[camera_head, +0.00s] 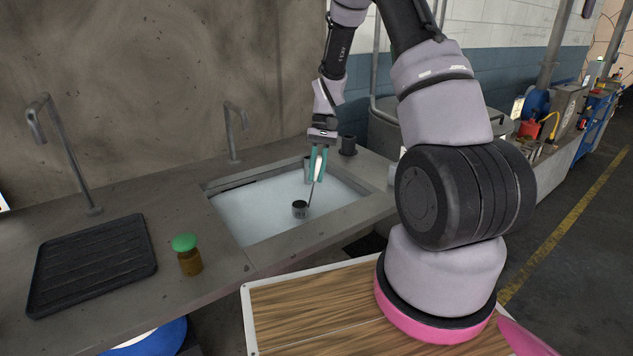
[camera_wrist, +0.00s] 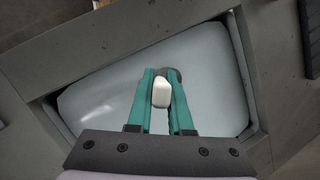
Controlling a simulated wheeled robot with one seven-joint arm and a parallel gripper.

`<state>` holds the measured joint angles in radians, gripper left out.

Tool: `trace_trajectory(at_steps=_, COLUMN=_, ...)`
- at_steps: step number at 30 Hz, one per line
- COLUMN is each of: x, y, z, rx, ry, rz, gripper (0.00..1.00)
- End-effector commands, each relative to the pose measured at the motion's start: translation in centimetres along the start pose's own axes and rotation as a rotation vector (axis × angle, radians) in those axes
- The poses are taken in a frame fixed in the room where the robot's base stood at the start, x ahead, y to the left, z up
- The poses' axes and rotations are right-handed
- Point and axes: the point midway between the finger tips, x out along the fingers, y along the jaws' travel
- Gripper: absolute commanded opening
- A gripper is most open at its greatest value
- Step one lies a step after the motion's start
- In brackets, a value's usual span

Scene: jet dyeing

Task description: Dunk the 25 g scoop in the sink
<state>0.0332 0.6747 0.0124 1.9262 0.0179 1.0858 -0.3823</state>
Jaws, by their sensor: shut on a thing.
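My gripper (camera_head: 318,163) is over the sink (camera_head: 232,212) with its teal fingers pointing down. It is shut on the white handle end of the scoop (camera_head: 300,208). The scoop's thin stem slants down to a small dark metal cup, which shows against the pale water of the sink. I cannot tell whether the cup touches the water. In the wrist view the white handle (camera_wrist: 161,92) sits between the fingers, and the cup is mostly hidden behind it. The sink's pale basin (camera_wrist: 100,95) fills most of that view.
Two grey taps rise behind, one near the sink (camera_head: 232,130). A dark cup (camera_head: 348,146) stands at the sink's back right corner.

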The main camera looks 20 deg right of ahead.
Motion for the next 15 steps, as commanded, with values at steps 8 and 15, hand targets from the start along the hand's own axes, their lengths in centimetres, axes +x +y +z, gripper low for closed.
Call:
trace_trajectory(at_steps=8, x=-2.6, y=-0.6, z=1.0, rx=0.0, ry=0.002, rz=0.0, gripper=0.0)
trace_trajectory(at_steps=15, x=-4.8, y=-1.1, z=1.9, rx=-0.001, ry=0.002, rz=0.0, gripper=0.0)
